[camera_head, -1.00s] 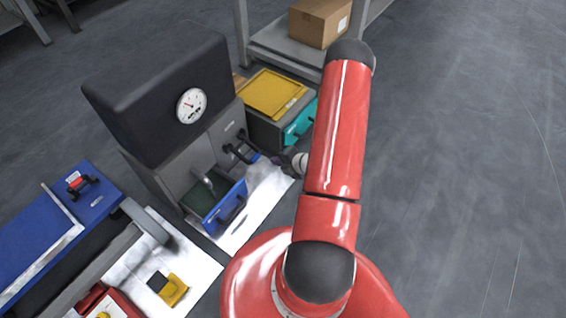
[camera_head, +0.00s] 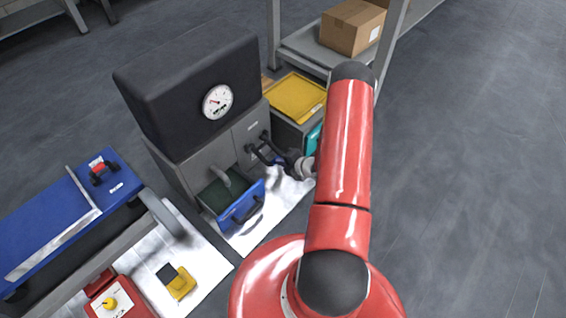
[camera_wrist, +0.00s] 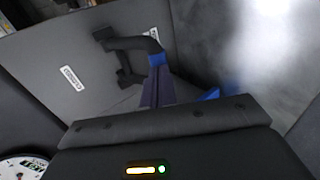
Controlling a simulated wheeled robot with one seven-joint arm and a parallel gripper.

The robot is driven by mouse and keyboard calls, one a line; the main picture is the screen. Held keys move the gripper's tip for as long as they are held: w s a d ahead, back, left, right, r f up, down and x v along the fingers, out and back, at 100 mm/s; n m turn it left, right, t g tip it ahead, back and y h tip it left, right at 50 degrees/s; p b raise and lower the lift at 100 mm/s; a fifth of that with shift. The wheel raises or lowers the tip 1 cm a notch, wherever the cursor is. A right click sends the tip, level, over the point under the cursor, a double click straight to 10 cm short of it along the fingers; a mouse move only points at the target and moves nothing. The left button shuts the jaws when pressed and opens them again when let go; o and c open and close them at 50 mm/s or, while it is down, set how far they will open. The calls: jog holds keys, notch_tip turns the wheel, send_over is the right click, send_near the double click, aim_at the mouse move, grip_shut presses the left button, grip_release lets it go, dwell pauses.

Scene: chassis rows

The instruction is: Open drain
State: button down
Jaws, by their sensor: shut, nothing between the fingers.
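A grey machine with a black hood (camera_head: 185,85) and a round gauge (camera_head: 217,102) stands left of my arm. On its grey front panel (camera_wrist: 65,75) is a black bracket-shaped handle (camera_wrist: 135,45), also seen in the head view (camera_head: 262,146). Nothing readable marks a drain; I cannot tell which part it is. My gripper (camera_wrist: 157,72) is shut, its blue-tipped fingers at the outer bar of the handle and overlapping it in the picture. Contact cannot be told. The gripper also shows in the head view (camera_head: 270,156). A curved grey pipe (camera_head: 221,177) hangs over an open blue drawer (camera_head: 243,205).
A yellow-topped box (camera_head: 297,97) with a teal front stands behind the handle. A blue-lidded unit (camera_head: 65,215) and a yellow block (camera_head: 181,283) are at the left. A shelf with a cardboard box (camera_head: 350,27) stands behind. The floor at right is clear.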

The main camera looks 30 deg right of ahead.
notch_tip(320, 180, down, 2)
jog(key=t+b, duration=0.1)
jog(key=b, duration=0.2)
jog(key=shift+w+f+t+y, duration=0.1)
jog(key=shift+w+t+y, duration=0.05)
jog(key=shift+t+y, duration=0.25)
jog(key=shift+r, duration=0.2)
jog(key=r+p+v, duration=0.1)
jog(key=p+v, duration=0.3)
jog(key=v, duration=1)
jog(key=shift+r, duration=0.3)
jog(key=shift+w+a, duration=0.15)
